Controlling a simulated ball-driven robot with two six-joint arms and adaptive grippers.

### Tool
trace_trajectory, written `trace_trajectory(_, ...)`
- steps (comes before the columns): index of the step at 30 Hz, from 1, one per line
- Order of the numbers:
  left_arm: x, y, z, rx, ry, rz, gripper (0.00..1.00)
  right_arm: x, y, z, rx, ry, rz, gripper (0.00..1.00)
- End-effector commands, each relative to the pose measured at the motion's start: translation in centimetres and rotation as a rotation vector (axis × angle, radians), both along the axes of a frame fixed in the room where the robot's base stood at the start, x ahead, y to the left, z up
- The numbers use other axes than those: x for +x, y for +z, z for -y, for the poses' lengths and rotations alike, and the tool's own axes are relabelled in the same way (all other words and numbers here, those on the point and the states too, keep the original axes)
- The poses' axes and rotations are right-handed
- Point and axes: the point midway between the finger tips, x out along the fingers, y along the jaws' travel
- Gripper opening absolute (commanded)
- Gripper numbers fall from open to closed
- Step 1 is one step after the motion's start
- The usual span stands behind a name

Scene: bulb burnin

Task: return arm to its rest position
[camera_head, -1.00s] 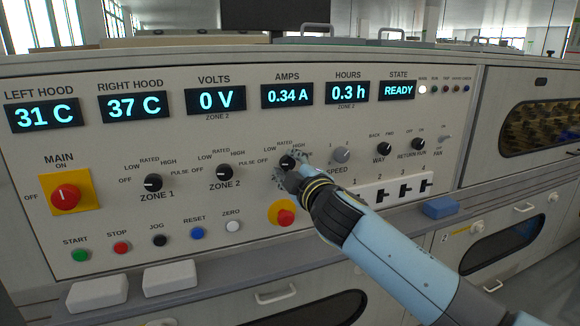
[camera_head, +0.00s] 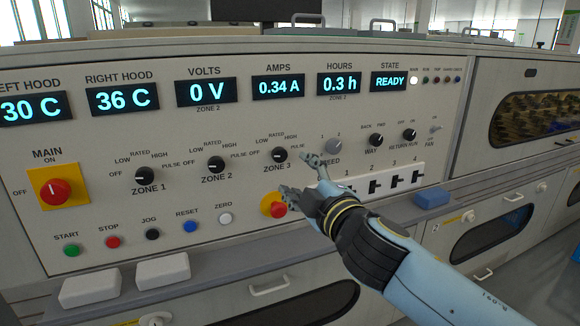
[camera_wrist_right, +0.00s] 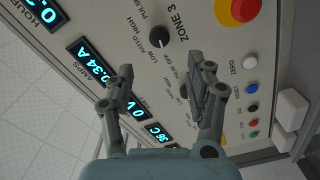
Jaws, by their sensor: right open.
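My right arm comes in from the lower right in the head view. Its gripper (camera_head: 300,176) is open and empty in front of the panel, between the ZONE 3 knob (camera_head: 279,155) and the red emergency button (camera_head: 275,204). In the right wrist view the two fingers (camera_wrist_right: 160,85) stand apart with nothing between them. The ZONE 3 knob (camera_wrist_right: 159,37) shows there beyond the fingertips, clear of them. My left gripper is in neither view.
The control panel (camera_head: 100,140) fills the middle, with displays, knobs and a row of push buttons. A red MAIN switch (camera_head: 55,189) sits at left. White blocks (camera_head: 90,287) and a blue block (camera_head: 432,198) lie on the ledge below. A hood window (camera_head: 535,120) is at right.

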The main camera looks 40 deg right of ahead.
Motion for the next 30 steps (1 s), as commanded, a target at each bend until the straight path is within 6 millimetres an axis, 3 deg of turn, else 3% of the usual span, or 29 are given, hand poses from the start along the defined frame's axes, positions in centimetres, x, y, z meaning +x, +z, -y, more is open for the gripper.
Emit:
trace_trajectory(6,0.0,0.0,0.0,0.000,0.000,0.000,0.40,-1.9,0.0,-0.5,0.001,0.000,-0.001,0.55)
trace_trajectory(23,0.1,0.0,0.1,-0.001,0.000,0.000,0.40,-2.0,0.0,-0.5,0.004,0.000,0.000,0.55)
trace_trajectory(26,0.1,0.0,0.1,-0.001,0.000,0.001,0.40,-2.0,-1.9,-0.4,0.010,-0.007,-0.035,0.55)
trace_trajectory(29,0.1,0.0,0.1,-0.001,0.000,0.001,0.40,-2.3,-6.8,0.0,0.051,-0.019,-0.125,0.55)
trace_trajectory(30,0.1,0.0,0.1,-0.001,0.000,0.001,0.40,-2.7,-9.6,0.2,0.079,-0.025,-0.175,0.55)
